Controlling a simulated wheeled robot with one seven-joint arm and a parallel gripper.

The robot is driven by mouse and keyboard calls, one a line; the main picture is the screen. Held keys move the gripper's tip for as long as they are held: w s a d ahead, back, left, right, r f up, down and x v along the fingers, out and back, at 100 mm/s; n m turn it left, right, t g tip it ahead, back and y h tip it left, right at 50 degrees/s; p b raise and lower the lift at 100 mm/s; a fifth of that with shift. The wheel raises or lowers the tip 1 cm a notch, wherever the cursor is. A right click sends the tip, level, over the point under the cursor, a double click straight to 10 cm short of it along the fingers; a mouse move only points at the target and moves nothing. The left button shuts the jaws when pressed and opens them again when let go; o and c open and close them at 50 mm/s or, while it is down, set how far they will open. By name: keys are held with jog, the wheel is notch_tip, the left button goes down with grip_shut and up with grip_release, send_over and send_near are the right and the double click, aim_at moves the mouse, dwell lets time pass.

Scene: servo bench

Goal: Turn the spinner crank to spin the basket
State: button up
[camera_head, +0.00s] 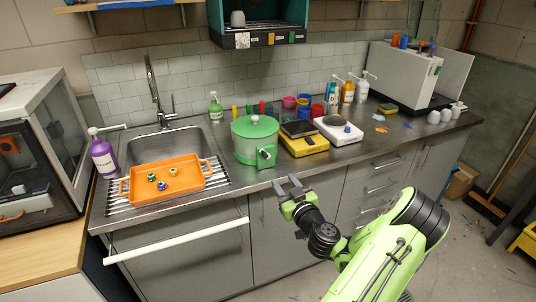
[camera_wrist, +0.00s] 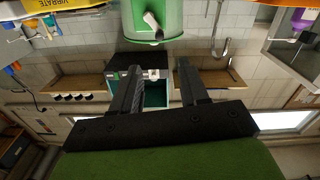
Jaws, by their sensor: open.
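The green spinner (camera_head: 245,150) stands upright near the front edge of the steel counter, with a round lid and a small light knob on top. Its crank (camera_head: 266,154) sticks out from the front side and has a pale grip. In the wrist view the spinner (camera_wrist: 172,28) is at the top centre, with its crank (camera_wrist: 153,22) facing me. The basket inside cannot be made out. My gripper (camera_head: 287,183) is open and empty, in front of the counter edge, below and right of the crank. In the wrist view its two fingers (camera_wrist: 158,66) are apart, and neither touches the crank.
A yellow device (camera_head: 303,145) and a white scale (camera_head: 338,131) stand right of the spinner. An orange tray (camera_head: 146,193) with small parts lies on the left, by the sink (camera_head: 165,148). A white bar handle (camera_head: 180,242) juts from the cabinet front.

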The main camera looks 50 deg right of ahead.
aim_at(266, 157)
jog(key=p+x, duration=0.4)
jog(key=x, duration=1.1)
jog(key=shift+w+d+r, duration=0.1)
jog(key=shift+w+d, duration=0.15)
